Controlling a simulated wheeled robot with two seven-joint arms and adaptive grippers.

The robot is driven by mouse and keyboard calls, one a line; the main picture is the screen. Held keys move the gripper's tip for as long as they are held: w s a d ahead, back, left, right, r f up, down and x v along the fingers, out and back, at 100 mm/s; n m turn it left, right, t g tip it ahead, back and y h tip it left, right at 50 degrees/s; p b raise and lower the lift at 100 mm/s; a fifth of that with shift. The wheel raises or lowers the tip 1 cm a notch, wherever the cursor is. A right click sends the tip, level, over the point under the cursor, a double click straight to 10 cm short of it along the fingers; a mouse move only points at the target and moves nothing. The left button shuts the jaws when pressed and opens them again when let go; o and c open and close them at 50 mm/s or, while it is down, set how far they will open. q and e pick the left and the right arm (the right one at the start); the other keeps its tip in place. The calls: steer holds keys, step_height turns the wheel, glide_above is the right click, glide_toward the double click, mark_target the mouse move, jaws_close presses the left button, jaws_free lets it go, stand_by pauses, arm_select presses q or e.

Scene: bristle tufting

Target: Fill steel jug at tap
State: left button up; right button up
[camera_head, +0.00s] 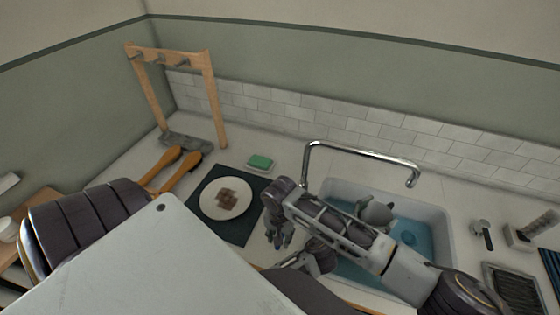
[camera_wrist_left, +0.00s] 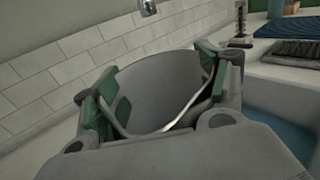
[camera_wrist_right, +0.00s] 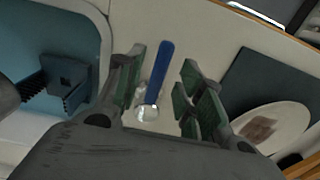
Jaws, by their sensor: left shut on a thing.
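The steel jug (camera_wrist_left: 150,82) is grey and sits between the green pads of my left gripper (camera_wrist_left: 165,100), which is shut on its upper part. A grey metal shape over the sink (camera_head: 376,211), just left of the tap's end, looks like the jug in the head view; my right arm partly hides this area. My right gripper (camera_wrist_right: 160,95) is open and empty above the counter. I cannot tell the water level inside the jug.
The sink (camera_head: 445,225) has a blue bottom. A blue-handled tool (camera_wrist_right: 160,72) lies on the counter below my right gripper. A white plate (camera_head: 212,207) with brown pieces lies on a dark mat (camera_head: 240,232). A green sponge (camera_head: 260,161) and a wooden rack (camera_head: 212,95) stand farther left.

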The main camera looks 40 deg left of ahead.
steer(key=shift+f, duration=0.85)
steer(key=shift+c, duration=0.4)
jaws_close()
